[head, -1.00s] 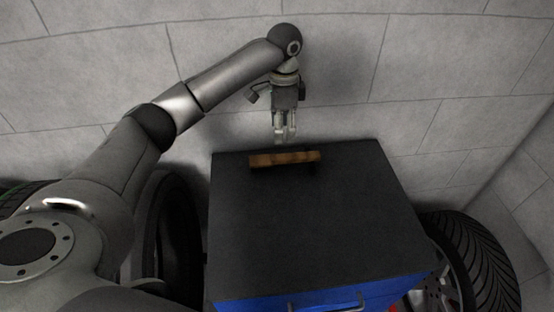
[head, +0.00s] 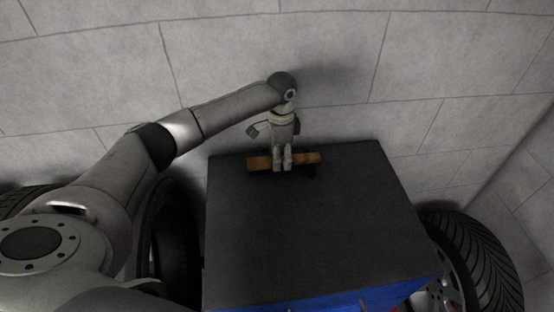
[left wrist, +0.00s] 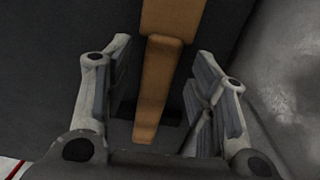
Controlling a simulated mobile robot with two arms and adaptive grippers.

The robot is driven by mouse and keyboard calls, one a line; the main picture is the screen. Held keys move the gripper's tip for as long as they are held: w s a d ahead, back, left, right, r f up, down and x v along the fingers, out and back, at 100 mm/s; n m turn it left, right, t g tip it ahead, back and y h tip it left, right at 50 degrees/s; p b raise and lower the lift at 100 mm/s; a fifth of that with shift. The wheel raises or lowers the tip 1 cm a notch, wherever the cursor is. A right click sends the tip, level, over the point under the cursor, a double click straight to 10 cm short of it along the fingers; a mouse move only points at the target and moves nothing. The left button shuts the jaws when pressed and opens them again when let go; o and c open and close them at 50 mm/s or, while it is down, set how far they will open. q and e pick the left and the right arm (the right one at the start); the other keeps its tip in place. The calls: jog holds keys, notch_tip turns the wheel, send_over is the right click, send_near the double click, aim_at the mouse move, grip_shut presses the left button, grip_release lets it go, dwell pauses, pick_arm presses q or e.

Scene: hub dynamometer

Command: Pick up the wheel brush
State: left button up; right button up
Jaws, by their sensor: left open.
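The wheel brush (head: 305,159) lies on the dark top of the blue cabinet (head: 300,225), near its far edge, with its wooden body running left to right in the head view. My left gripper (head: 282,168) is at the middle of the brush and covers part of it. In the left wrist view the brush's wooden body (left wrist: 162,75) runs between the two open fingers of my left gripper (left wrist: 160,95), with gaps on both sides. The bristles are hardly visible. My right gripper is not in view.
A tyre (head: 172,245) stands left of the cabinet and a wheel with a treaded tyre (head: 470,255) stands to its right. A grey block wall (head: 330,50) is behind. The front and middle of the cabinet top are clear.

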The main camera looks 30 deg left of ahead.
pick_arm(q)
jog(key=shift+f, duration=1)
grip_shut()
jog(key=shift+r, duration=0.1)
jog(key=shift+r, duration=0.4)
notch_tip(320, 180, up, 2)
jog(key=shift+r+b, duration=0.1)
jog(key=shift+b, duration=0.75)
jog(key=s+d+r+b, duration=0.2)
jog(key=s+d+r, duration=0.6)
jog(key=s+r, duration=0.2)
jog(key=shift+s+d, duration=0.25)
jog(key=shift+s, duration=0.4)
